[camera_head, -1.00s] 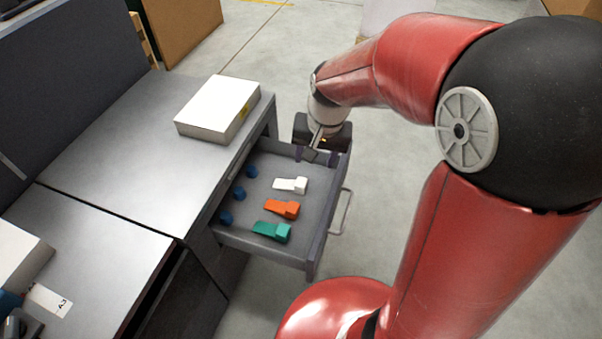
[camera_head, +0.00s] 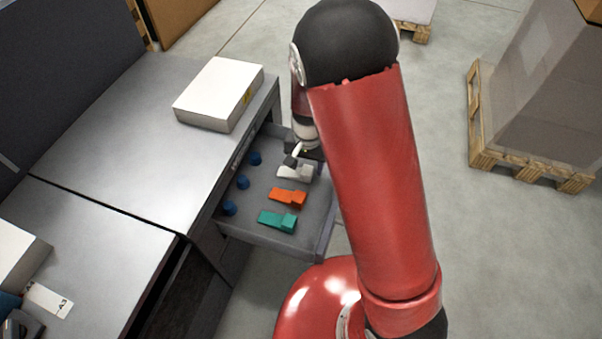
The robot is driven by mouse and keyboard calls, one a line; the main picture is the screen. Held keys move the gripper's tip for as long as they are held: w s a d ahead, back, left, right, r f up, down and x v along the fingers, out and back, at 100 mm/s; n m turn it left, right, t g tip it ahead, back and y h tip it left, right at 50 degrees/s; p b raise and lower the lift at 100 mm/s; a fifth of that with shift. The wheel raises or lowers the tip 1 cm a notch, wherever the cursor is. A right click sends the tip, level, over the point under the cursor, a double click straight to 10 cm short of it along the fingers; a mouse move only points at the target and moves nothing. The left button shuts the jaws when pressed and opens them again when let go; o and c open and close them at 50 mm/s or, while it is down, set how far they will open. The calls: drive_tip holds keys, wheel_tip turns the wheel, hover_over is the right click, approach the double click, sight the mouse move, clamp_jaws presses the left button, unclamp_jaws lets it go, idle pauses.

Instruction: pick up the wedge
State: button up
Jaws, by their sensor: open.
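Three wedges lie in a row in the open drawer (camera_head: 311,224). The white wedge (camera_head: 294,174) is farthest back, the orange wedge (camera_head: 288,198) is in the middle, and the green wedge (camera_head: 277,220) is nearest the front. My gripper (camera_head: 292,163) is open at the back of the drawer, right by the white wedge, and overlaps its upper edge in the picture. Whether it touches the wedge cannot be told. My arm hides part of the gripper and the drawer's right side.
Several blue round pieces (camera_head: 242,182) line the drawer's left side. A white box (camera_head: 219,93) stands on the grey worktop (camera_head: 120,130) beside the drawer. A wrapped load (camera_head: 545,85) on a wooden pallet (camera_head: 525,168) stands at the right, with bare floor between.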

drive_tip(key=shift+f, duration=0.5)
drive_tip(key=c, duration=1.1)
drive_tip(key=shift+r, duration=0.15)
